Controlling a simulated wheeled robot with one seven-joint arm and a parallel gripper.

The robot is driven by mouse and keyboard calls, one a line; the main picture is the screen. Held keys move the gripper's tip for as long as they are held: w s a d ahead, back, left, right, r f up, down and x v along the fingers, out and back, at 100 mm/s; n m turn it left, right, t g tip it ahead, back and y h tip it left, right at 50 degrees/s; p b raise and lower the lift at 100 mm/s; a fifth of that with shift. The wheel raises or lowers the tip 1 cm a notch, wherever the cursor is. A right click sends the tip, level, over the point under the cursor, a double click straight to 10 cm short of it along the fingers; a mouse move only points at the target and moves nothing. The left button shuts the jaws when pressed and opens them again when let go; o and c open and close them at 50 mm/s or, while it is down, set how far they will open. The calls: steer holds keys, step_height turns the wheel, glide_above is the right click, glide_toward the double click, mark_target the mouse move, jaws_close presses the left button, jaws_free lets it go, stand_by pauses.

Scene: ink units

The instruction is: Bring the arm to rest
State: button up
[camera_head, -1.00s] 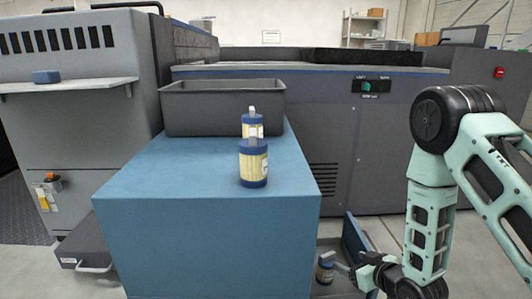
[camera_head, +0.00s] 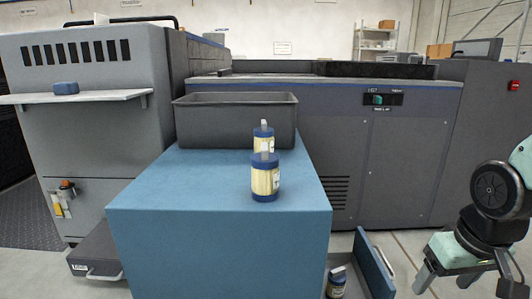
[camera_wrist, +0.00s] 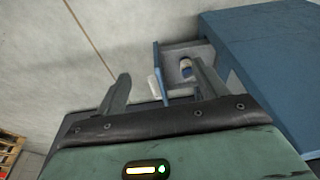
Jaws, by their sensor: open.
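My gripper (camera_head: 442,282) is low at the right edge of the head view, to the right of the open drawer and apart from it. In the wrist view its two fingers (camera_wrist: 162,88) stand wide apart with nothing between them. One ink unit (camera_head: 336,284), a blue-capped bottle, stands in the open drawer; it also shows in the wrist view (camera_wrist: 186,68). Two more ink units, cream with blue bands, stand on the blue cabinet: a front one (camera_head: 265,183) and a rear one (camera_head: 263,146), partly hidden behind it.
The blue cabinet (camera_head: 215,190) has its drawer (camera_head: 376,266) pulled out on the right. An open grey bin (camera_head: 235,122) sits on the cabinet's back. A large grey machine (camera_head: 400,160) stands behind. Bare floor lies to the drawer's right.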

steer(key=s+a+r+n+g+p, duration=0.2)
steer(key=s+a+r+n+p, duration=0.65)
steer(key=s+a+r, duration=0.7)
step_height(320, 180, up, 34)
steer(key=w+m+p, duration=0.1)
steer(key=w+p, duration=0.2)
steer(key=p, duration=3.4)
steer(key=shift+a+p, duration=0.35)
steer(key=shift+a, duration=0.1)
